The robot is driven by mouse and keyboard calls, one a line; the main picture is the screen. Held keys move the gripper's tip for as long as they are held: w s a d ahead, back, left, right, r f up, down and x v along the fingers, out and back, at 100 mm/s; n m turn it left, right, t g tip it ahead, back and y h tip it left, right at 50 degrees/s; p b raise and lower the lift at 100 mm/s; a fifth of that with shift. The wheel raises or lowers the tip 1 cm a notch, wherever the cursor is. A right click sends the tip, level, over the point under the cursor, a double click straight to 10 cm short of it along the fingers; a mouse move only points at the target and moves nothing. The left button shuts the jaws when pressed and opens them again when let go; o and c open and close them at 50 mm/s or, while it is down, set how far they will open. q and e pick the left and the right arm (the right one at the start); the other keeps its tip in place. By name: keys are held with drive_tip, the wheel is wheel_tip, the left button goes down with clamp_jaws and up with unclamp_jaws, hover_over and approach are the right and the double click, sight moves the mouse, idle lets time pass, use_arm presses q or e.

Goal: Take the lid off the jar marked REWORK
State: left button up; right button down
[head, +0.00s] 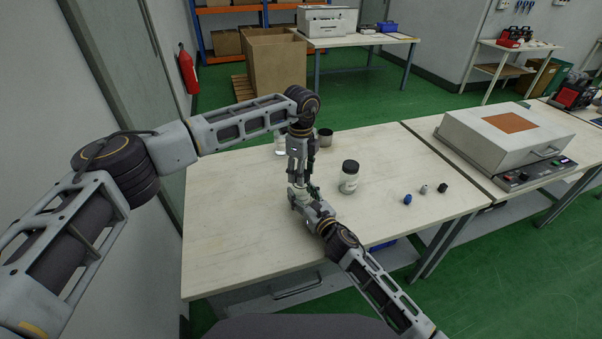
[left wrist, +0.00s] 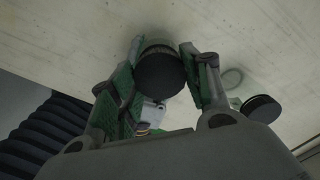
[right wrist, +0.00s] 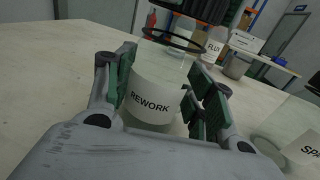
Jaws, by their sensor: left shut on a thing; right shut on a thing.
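The jar marked REWORK (right wrist: 152,100) stands between the fingers of my right gripper (right wrist: 165,95), which is shut on its body. In the right wrist view a thin dark rim ring shows at the jar's top. A black lid (right wrist: 192,10) shows above that ring, cut by the picture's edge, seemingly with a gap between. In the left wrist view my left gripper (left wrist: 165,70) is shut on the round black lid (left wrist: 160,75) from above. In the head view my left gripper (head: 299,180) comes down over my right gripper (head: 303,201), and they largely hide the jar.
A jar marked FLU (right wrist: 214,47) and a grey tin (head: 325,138) stand behind. Several small knobs (head: 424,189) lie to the right. The table's front left is clear.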

use_arm(q)
drive_tip(key=shift+r, duration=0.6)
idle(0.3)
drive_tip(key=shift+r, duration=1.9)
use_arm(e)
drive_tip(key=shift+c, duration=2.4)
unclamp_jaws()
drive_tip(key=shift+s+d, duration=0.1)
drive_tip(key=shift+s, duration=0.1)
drive_tip(key=shift+v, duration=5.75)
